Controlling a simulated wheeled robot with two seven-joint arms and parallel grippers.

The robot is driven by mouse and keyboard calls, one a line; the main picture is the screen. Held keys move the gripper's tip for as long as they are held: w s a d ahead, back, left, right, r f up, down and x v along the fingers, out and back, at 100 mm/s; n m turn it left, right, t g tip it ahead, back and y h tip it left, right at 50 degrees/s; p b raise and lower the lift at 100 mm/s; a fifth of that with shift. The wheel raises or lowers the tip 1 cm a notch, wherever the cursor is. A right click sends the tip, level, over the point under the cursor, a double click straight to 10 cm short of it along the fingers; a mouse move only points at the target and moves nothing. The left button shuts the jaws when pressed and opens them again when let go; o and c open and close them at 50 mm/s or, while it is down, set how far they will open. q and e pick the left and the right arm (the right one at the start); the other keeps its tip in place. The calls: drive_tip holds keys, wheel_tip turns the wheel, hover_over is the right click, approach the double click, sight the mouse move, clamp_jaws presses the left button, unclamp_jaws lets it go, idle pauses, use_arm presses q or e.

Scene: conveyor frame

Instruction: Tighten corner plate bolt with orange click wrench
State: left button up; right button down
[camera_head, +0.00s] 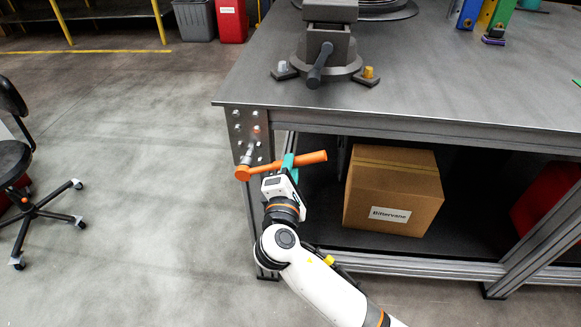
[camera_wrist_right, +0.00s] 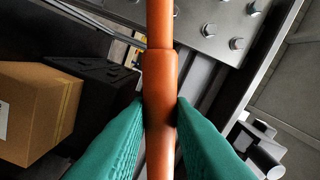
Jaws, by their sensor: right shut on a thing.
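The orange click wrench (camera_head: 308,158) is held roughly level in the teal fingers of my right gripper (camera_head: 289,162). In the right wrist view the wrench handle (camera_wrist_right: 159,85) runs upright between both fingers (camera_wrist_right: 160,112), which press on it from each side. The wrench's head and grey socket, at its left end, are in front of the corner plate (camera_head: 239,134) on the table leg. I cannot tell whether the socket touches a bolt. The plate also shows in the wrist view (camera_wrist_right: 205,22). My left gripper is not in view.
The grey table (camera_head: 440,85) holds a vise (camera_head: 328,45) near its left edge. A cardboard box (camera_head: 392,165) stands on the lower shelf, right of the gripper. An office chair (camera_head: 20,165) stands at far left. The floor between chair and table is clear.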

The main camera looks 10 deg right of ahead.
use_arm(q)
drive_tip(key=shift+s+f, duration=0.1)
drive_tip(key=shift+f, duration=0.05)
use_arm(e)
drive_tip(key=shift+w+d+r, duration=0.1)
drive_tip(key=shift+w, duration=0.25)
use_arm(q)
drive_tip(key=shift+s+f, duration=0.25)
use_arm(e)
drive_tip(key=shift+w+d, duration=0.25)
drive_tip(key=shift+w, duration=0.55)
use_arm(q)
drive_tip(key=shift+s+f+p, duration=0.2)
drive_tip(key=shift+p, duration=0.1)
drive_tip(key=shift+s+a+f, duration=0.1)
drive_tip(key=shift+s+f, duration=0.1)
use_arm(e)
drive_tip(key=shift+w, duration=0.1)
drive_tip(key=shift+d, duration=0.1)
